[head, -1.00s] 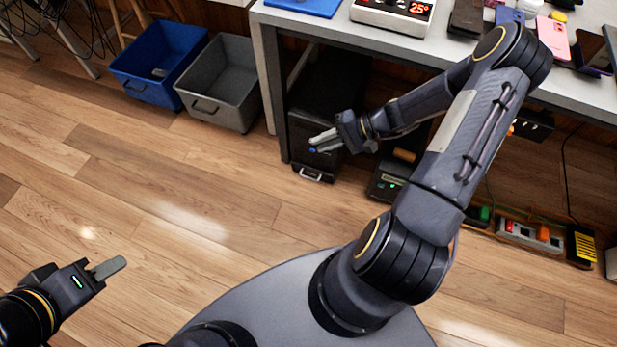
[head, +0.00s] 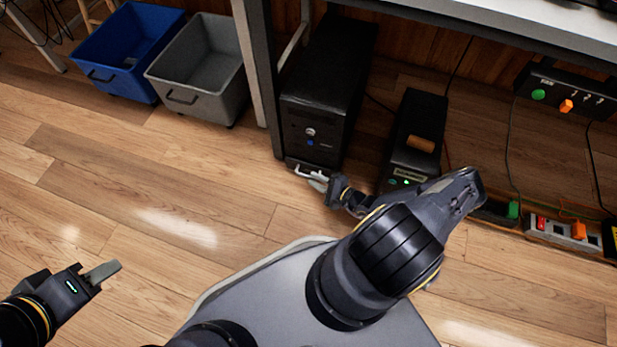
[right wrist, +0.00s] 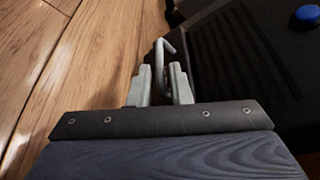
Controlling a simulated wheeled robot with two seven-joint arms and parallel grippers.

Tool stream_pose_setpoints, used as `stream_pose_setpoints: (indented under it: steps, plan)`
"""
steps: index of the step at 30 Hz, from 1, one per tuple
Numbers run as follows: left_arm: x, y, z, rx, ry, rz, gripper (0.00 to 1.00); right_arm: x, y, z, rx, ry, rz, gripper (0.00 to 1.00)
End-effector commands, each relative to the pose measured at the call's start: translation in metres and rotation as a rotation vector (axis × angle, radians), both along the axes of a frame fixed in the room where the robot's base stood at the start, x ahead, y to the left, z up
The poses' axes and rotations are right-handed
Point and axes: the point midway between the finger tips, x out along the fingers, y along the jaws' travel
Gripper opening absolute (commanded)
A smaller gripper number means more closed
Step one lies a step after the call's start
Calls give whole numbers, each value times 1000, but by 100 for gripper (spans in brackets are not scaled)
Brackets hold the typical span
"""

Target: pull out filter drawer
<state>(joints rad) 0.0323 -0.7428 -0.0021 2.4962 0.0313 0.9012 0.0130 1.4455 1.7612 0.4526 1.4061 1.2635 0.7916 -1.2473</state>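The filter drawer is the low front part of a black tower unit (head: 322,95) under the table. Its pale handle (head: 305,174) sticks out near the floor. In the right wrist view the bent metal handle (right wrist: 161,62) stands between the two finger tips of my right gripper (right wrist: 161,84). The fingers look apart, with small gaps beside the handle. In the head view my right gripper (head: 318,182) is at the handle, low in front of the unit. My left gripper (head: 102,272) is over the floor at lower left, away from the unit, its fingers overlapping in view.
A black device (head: 413,140) with a green light stands right of the unit. Blue (head: 130,50) and grey (head: 203,70) bins stand to the left. A table leg (head: 262,80) is close beside the unit. Power strips (head: 560,232) lie at right. The floor in front is clear.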

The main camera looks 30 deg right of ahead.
Motion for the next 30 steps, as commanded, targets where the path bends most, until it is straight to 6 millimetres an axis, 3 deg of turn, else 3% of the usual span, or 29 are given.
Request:
stream_pose_setpoints:
  steps: [3,9,17,22,30]
  plan:
    - [0,0,-11,0,0,0,36,17,7,-7,0,-1,2,18]
    - [0,0,-16,0,0,0,36,32,13,-9,-1,0,1,18]
    - [0,0,-16,0,0,0,36,33,14,-8,-1,1,1,18]
    - [0,0,-16,0,0,0,36,33,14,-8,-1,1,1,0]
    - [0,0,-16,0,0,0,36,33,14,-8,-1,2,2,0]
